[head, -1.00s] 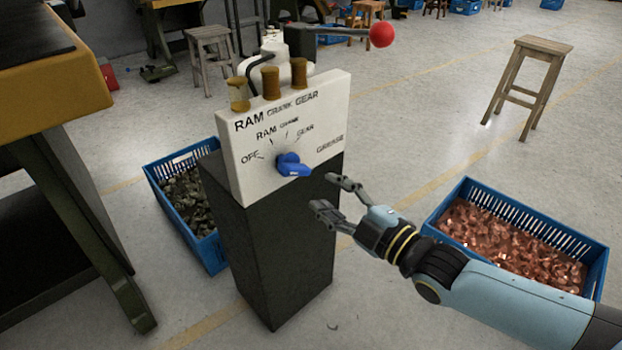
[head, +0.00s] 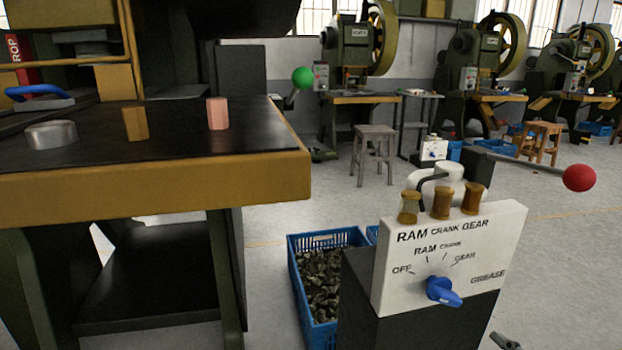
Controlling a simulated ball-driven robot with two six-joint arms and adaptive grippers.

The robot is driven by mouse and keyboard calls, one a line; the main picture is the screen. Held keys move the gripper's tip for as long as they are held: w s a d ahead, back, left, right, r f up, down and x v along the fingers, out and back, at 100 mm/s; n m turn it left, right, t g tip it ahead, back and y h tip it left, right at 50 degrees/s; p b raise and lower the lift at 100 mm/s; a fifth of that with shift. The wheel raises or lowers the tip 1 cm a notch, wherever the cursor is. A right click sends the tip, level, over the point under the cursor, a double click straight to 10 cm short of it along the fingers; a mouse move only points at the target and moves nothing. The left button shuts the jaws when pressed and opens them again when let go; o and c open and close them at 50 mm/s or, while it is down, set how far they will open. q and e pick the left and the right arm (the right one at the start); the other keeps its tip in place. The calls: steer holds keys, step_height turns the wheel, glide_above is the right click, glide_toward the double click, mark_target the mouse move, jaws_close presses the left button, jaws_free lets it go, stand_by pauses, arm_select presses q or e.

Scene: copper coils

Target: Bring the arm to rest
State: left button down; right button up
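The grease panel (head: 412,272) is a white plate marked RAM, CRANK, GEAR, OFF and GREASE on a dark pedestal (head: 356,285). Its blue knob (head: 443,291) has its handle towards the lower right; I cannot tell which mark it is set to. Only a dark fingertip of my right gripper (head: 505,341) shows at the bottom edge, right of the pedestal and apart from the knob. The rest of my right arm is out of frame, so its opening is hidden. My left gripper is not in view.
A press table (head: 200,182) fills the left, with a pink block (head: 217,113), a brass block (head: 134,123) and a metal disc (head: 51,134). A blue crate (head: 295,245) of dark scrap stands behind the pedestal. A red-balled lever (head: 579,178) juts right. Open floor lies right.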

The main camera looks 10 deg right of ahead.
steer(key=s+f+m+g+h, duration=0.1)
steer(key=s+f+m+g, duration=0.15)
steer(key=s+f, duration=0.45)
steer(key=s+f+m+g, duration=0.2)
steer(key=s+f+g, duration=0.15)
steer(key=f, duration=0.85)
steer(key=s+f+m+g+h, duration=0.15)
steer(key=s+f+g, duration=0.3)
steer(key=f, duration=0.45)
steer(key=s+f+m+g, duration=0.3)
steer(key=s+f, duration=0.1)
steer(key=s, duration=0.7)
steer(key=s+f+m+g, duration=0.3)
steer(key=s+f+g, duration=0.1)
steer(key=s, duration=0.8)
steer(key=shift+a+f, duration=0.25)
steer(key=shift+f, duration=0.4)
steer(key=shift+y, duration=0.25)
